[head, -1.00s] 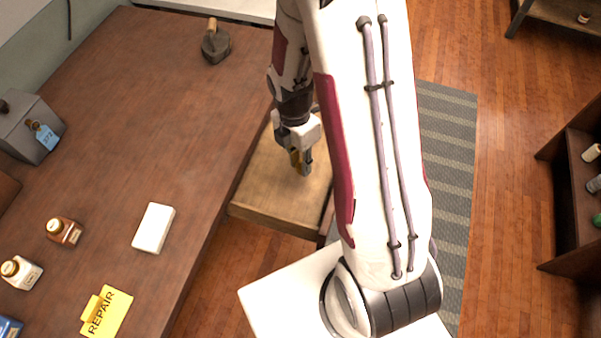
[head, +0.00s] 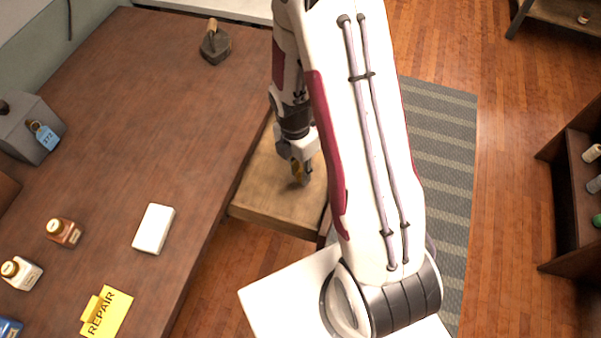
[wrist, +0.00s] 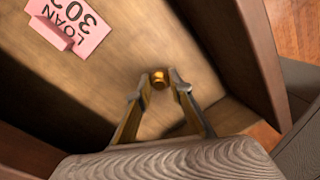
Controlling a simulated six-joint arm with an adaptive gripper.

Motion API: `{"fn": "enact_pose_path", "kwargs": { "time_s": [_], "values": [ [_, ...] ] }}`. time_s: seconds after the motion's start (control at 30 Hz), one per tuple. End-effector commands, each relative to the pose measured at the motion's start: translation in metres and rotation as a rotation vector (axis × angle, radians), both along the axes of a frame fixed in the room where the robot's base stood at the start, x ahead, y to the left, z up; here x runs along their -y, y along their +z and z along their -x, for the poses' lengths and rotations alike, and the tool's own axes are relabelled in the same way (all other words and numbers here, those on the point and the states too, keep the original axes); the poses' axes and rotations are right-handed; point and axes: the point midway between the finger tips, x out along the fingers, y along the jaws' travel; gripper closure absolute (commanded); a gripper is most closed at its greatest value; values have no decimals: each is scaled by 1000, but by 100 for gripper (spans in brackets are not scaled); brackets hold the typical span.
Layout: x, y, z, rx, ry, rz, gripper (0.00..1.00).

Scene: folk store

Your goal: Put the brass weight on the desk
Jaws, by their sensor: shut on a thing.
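The brass weight (wrist: 158,77) is a small, shiny, golden piece between my fingertips in the wrist view. My gripper (wrist: 159,86) is shut on it, with a finger on each side. In the head view my gripper (head: 301,178) points down over a light wooden surface (head: 267,206) beside the desk, lower than the desk top. I cannot make out the weight in the head view, nor tell whether it touches the wood. The desk (head: 150,115) is the broad, dark brown top on the left.
The desk holds a dark flat iron (head: 215,45), a grey box (head: 28,135), a white block (head: 154,228), bottles (head: 63,232) and a yellow REPAIR sign (head: 107,312). Its middle is clear. A pink LOAN tag (wrist: 75,22) and a raised wooden side (wrist: 240,50) are near my gripper.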

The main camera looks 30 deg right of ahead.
Motion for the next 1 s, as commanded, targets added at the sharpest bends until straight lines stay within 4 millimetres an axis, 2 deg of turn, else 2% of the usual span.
{"fn": "enact_pose_path", "kwargs": {
  "time_s": [0.23, 0.8, 0.83, 0.87, 1.0],
  "values": [
    [0, -16, 0, -1, 0, 0, 100],
    [0, -22, 0, 0, 0, 0, 100],
    [0, -22, 0, 1, 0, 0, 72],
    [0, -21, 0, 1, 0, 0, 65],
    [0, -21, 0, 0, 0, 0, 63]
  ]
}}
